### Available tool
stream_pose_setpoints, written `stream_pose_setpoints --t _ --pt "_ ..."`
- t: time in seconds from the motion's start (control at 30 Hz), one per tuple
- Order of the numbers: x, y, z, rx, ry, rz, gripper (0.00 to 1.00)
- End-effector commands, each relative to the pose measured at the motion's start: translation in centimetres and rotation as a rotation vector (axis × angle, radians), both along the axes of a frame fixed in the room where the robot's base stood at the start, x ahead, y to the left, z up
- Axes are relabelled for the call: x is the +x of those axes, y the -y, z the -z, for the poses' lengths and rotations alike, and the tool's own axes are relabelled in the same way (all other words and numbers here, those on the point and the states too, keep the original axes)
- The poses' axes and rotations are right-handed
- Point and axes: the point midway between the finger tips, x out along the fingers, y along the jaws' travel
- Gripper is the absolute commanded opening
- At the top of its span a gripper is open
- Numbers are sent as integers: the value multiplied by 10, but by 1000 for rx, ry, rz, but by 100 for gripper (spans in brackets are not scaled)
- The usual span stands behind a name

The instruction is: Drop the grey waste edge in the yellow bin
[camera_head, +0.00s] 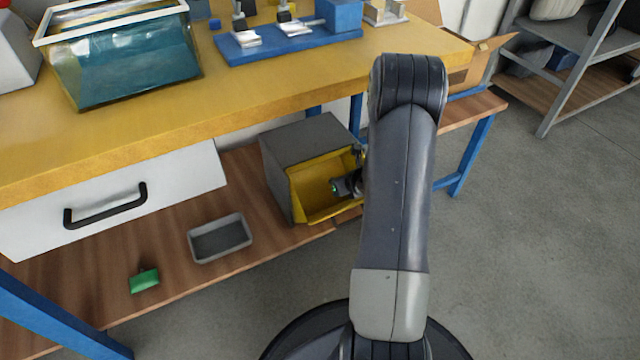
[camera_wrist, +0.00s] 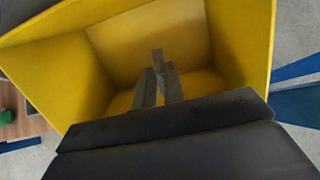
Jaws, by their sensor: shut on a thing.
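The yellow bin (camera_head: 322,212) sits on the wooden lower shelf, set in a grey housing, with its open side towards me. My gripper (camera_head: 345,186) is at its opening; my arm hides part of the bin's right side. In the wrist view the yellow walls of the bin (camera_wrist: 100,70) surround my gripper (camera_wrist: 160,78). Its two fingers are shut on a small grey piece, the grey waste edge (camera_wrist: 157,57), which sticks out past the fingertips inside the bin. The grey waste edge cannot be made out in the head view.
A grey tray (camera_head: 220,240) and a green block (camera_head: 144,281) lie on the lower shelf to the left. The yellow worktop (camera_head: 270,85) overhangs the bin, with a glass tank (camera_head: 125,60) and a blue fixture (camera_head: 290,40) on it. A blue table leg (camera_head: 470,155) stands to the right.

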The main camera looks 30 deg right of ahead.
Motion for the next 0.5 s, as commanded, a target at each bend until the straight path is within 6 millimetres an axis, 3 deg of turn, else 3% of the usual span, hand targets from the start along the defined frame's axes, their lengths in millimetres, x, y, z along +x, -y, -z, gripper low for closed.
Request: stream_pose_setpoints --t 0.1,0.5 --pt "23 -8 15 -1 1 -2 0" --pt "63 -21 37 0 1 -1 0"
